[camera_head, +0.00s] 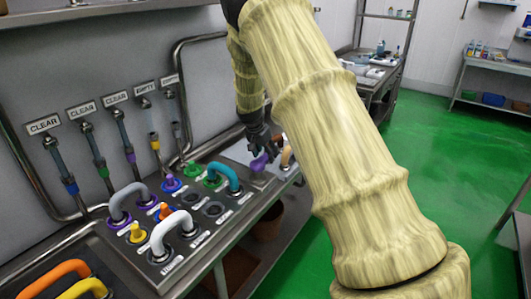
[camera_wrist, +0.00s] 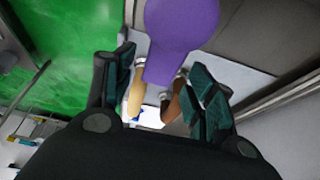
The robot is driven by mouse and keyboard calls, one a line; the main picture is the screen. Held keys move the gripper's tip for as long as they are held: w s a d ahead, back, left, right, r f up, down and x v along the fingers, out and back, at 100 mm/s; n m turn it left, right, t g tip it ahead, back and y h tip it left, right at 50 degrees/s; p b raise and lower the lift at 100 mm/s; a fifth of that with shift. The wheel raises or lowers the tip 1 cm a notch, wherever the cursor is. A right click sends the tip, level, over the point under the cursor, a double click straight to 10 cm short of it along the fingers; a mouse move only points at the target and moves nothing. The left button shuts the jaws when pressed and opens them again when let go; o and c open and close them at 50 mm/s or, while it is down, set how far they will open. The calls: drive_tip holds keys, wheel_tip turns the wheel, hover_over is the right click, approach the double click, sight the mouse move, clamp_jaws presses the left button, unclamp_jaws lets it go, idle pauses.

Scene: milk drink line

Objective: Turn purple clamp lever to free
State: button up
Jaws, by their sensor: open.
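The purple clamp lever (camera_head: 260,162) stands near the far right end of the steel bench, just under my gripper (camera_head: 262,148). In the wrist view the purple lever (camera_wrist: 182,25) shows a broad rounded end at the top and a narrower part reaching down between my fingers. My gripper (camera_wrist: 160,85) is open, with one dark green finger pad on each side of that narrower part. I cannot tell whether either pad touches it. The lever's base is hidden.
A tan handle (camera_head: 287,152) and a brown one stand close by the lever. A panel of coloured hose fittings, with a teal loop (camera_head: 222,176) and a white loop (camera_head: 172,230), lies to the left. Pipes with "CLEAR" and "EMPTY" signs (camera_head: 145,88) line the wall. Green floor is open at right.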

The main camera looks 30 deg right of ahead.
drive_tip(key=shift+w+d+f, duration=0.1)
drive_tip(key=shift+d+f, duration=0.1)
drive_tip(key=shift+f, duration=0.3)
clamp_jaws()
